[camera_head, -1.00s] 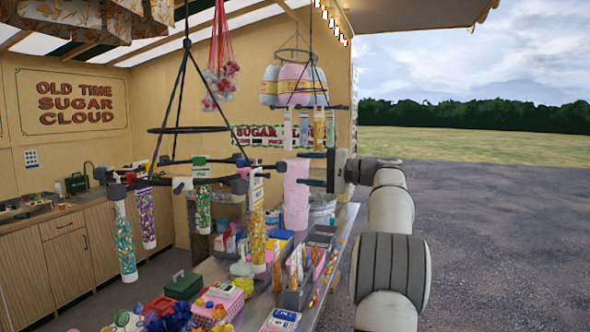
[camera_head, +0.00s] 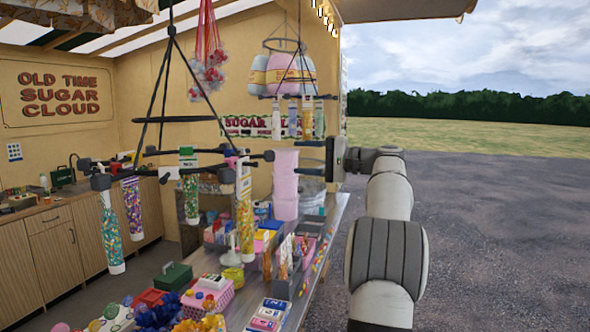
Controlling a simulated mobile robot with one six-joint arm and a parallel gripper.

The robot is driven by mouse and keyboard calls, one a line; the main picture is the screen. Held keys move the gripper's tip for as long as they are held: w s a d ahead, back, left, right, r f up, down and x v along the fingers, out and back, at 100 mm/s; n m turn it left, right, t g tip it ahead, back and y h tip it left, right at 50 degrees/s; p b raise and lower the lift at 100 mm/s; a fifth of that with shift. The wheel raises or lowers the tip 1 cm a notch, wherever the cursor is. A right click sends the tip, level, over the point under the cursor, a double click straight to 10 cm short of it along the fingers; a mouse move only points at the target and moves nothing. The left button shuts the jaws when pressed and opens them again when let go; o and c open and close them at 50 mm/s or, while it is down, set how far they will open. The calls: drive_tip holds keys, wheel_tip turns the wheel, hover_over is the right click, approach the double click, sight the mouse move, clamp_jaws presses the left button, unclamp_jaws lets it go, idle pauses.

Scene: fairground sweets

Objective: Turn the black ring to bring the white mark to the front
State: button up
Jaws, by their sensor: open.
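A black ring (camera_head: 181,119) hangs on black straps at the left centre. Below it, black arms with knobs (camera_head: 268,155) carry several clear tubes of coloured sweets (camera_head: 244,208). A small pale patch (camera_head: 168,172) shows on the near side among the arms; I cannot tell whether it is the white mark. My gripper (camera_head: 312,158) is open and empty, its two dark fingers pointing left. In the picture it is right of the nearest knob, with a gap between them. I cannot tell their difference in depth.
A second hanging rack (camera_head: 290,97) with tubes is farther back. Pink tubs (camera_head: 286,185) stand behind, near my fingers in the picture. A counter (camera_head: 330,215) with sweets boxes lies below. The gravel on the right (camera_head: 490,230) is clear.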

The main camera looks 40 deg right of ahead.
drive_tip(key=b, duration=0.8)
approach(227, 173)
drive_tip(key=w+f, duration=0.1)
drive_tip(key=w, duration=0.1)
drive_tip(key=x, duration=0.9)
drive_tip(key=shift+a, duration=0.1)
